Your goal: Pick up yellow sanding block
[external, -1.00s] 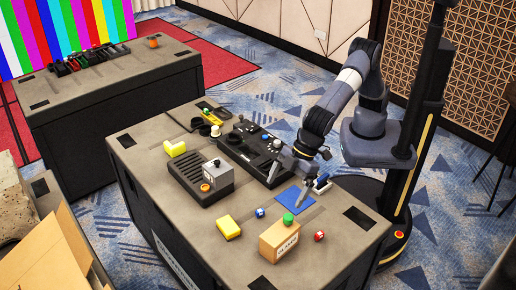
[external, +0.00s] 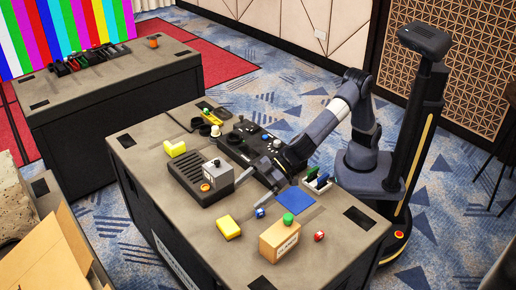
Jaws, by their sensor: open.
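A yellow block (external: 228,227) lies on the near part of the grey table, left of a cardboard box. A second, paler yellow block-like thing (external: 175,148) lies near the table's far left edge. I cannot tell for certain which is the sanding block. My gripper (external: 254,188) is open, its fingers spread and pointing down-left above the table. It is empty, up and to the right of the near yellow block and apart from it.
A cardboard box with a green knob (external: 280,243), a blue mat (external: 294,200) and small blue (external: 260,213) and red (external: 319,236) pieces lie to the right.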

